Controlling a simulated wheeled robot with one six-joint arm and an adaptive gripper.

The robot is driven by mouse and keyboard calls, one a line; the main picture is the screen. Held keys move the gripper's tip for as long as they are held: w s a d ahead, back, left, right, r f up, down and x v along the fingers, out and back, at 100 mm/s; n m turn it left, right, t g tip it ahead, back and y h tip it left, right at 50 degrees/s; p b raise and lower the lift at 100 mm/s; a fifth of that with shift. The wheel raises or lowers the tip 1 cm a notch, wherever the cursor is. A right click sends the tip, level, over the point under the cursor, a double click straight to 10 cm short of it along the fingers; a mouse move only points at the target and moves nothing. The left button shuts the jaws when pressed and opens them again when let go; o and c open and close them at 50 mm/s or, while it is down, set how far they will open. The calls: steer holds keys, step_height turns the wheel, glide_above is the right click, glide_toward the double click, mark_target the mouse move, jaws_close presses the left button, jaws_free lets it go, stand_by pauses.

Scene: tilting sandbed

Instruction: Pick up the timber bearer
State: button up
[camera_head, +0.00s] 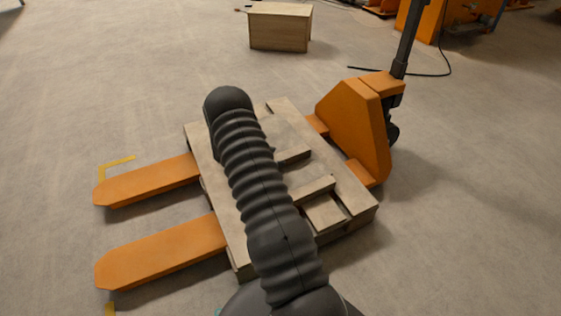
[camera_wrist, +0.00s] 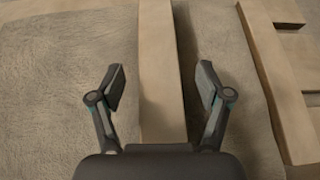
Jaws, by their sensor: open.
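A long, pale timber bearer (camera_wrist: 160,35) runs up and down the middle of the wrist view. My gripper (camera_wrist: 161,80) is open, with one finger on each side of the bearer and a visible gap to each. The near end of the bearer is hidden behind the gripper's body. I cannot tell from this view how far the fingertips are above it. In the head view my dark ribbed arm covers the middle of a wooden pallet (camera_head: 363,202), and my gripper is hidden there. I cannot tell which timber in that view is the bearer.
The pallet sits across the orange forks (camera_head: 160,248) of a pallet truck (camera_head: 352,125). Joined boards (camera_wrist: 270,65) lie to the right in the wrist view. A wooden box (camera_head: 280,28) stands at the back. A black cable (camera_head: 440,73) lies back right. Floor at left is mostly clear.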

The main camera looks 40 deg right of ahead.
steer(key=shift+d+f, duration=0.1)
steer(key=shift+d, duration=0.15)
jaws_close()
